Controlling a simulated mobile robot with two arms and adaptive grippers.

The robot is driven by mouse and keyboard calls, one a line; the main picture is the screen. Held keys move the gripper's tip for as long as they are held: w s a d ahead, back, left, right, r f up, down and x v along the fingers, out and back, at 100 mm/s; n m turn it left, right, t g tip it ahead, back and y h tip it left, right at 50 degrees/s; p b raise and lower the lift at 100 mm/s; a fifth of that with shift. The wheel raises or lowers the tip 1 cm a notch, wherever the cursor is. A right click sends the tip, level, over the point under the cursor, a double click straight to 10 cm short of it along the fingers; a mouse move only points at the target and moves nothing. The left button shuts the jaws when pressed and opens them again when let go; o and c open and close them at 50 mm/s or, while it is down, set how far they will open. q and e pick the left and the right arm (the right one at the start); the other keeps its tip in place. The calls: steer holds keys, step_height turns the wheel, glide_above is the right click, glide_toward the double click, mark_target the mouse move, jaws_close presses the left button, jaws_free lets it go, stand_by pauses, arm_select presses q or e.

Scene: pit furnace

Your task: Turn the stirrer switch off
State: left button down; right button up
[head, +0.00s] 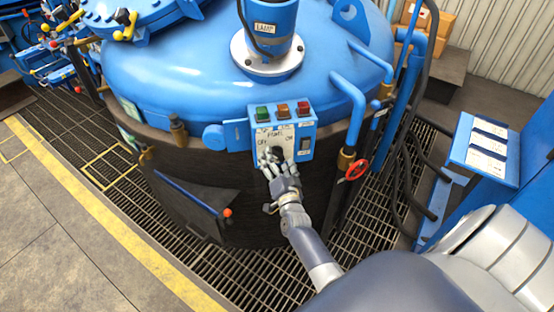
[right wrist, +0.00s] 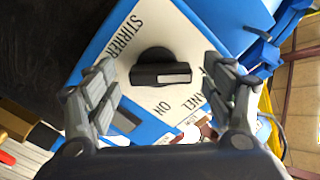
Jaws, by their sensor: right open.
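The stirrer switch is a black rotary knob (right wrist: 160,73) on a white plate lettered STIRRER, ON and PANEL in the right wrist view. Its raised bar lies nearly level across that picture. The plate is on a blue control box (head: 308,128), fixed to the side of the big blue vessel. In the head view my right gripper (head: 270,158) is in front of the plate and partly covers the knob. In the right wrist view my right gripper (right wrist: 160,92) is open, with one finger on each side of the knob and gaps to it. My left gripper is out of view.
Green (head: 262,113), orange (head: 283,110) and red (head: 303,108) buttons top the box. A dark rocker (head: 305,143) sits right of the knob. A red handwheel valve (head: 355,170) and blue pipes (head: 350,95) stand close on the right. An orange-tipped lever (head: 227,212) is lower left.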

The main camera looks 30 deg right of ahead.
steer(key=v, duration=1.1)
steer(key=shift+s+a, duration=0.1)
steer(key=shift+a, duration=0.1)
